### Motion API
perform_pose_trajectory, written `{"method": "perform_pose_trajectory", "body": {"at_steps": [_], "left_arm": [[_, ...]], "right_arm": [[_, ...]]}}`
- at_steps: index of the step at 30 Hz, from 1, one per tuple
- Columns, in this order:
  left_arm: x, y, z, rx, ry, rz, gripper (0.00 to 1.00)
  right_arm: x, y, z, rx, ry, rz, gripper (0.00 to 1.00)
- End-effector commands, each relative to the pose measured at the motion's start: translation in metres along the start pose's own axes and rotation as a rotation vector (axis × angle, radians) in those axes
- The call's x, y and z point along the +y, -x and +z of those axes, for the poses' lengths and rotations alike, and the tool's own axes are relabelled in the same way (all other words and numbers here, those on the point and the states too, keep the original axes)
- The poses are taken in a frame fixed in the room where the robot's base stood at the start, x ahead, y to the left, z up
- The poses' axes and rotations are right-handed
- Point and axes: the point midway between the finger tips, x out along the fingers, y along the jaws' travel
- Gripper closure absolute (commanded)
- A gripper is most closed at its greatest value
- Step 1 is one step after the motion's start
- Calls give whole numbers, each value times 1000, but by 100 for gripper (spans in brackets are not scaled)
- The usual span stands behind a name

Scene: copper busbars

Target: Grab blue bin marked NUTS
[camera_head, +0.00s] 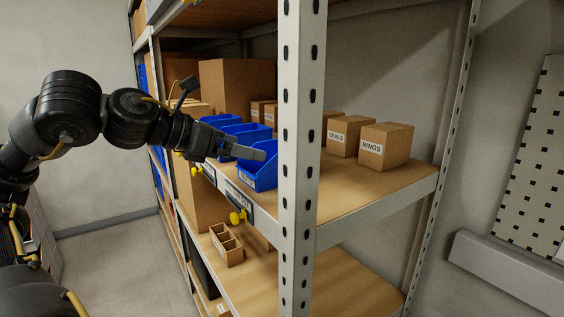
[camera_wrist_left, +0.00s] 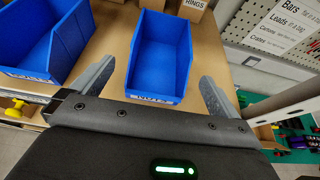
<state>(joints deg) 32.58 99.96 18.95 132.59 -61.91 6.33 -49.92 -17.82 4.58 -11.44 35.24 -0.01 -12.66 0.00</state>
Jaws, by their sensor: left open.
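A blue open-topped bin (camera_wrist_left: 160,52) stands in the middle of the left wrist view, with a white front label that appears to read NUTS. In the head view, the nearest blue bin (camera_head: 258,176) stands at the shelf's front edge by the upright, its label too small to read surely. My left gripper (camera_wrist_left: 158,88) is open, with one finger on each side of the bin's front part. Gaps show between the fingers and the bin walls. In the head view, my left gripper (camera_head: 243,152) reaches over the shelf edge and partly covers the bins. My right gripper is not in view.
Another blue bin (camera_wrist_left: 47,38) stands close on the left in the wrist view. Cardboard boxes marked SEALS (camera_head: 349,136) and RINGS (camera_head: 386,146) stand right of the metal upright (camera_head: 301,110). Yellow knobs (camera_head: 238,217) stick out below the shelf edge.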

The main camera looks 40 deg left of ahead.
Motion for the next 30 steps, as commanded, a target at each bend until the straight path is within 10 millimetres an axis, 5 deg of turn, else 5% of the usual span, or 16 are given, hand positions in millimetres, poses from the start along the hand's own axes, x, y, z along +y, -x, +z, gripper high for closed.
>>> {"method": "perform_pose_trajectory", "body": {"at_steps": [12,30], "left_arm": [[-1,-32,0,1,0,-3,0],[-3,-76,-2,5,1,-2,0]], "right_arm": [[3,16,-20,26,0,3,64],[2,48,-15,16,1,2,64]]}}
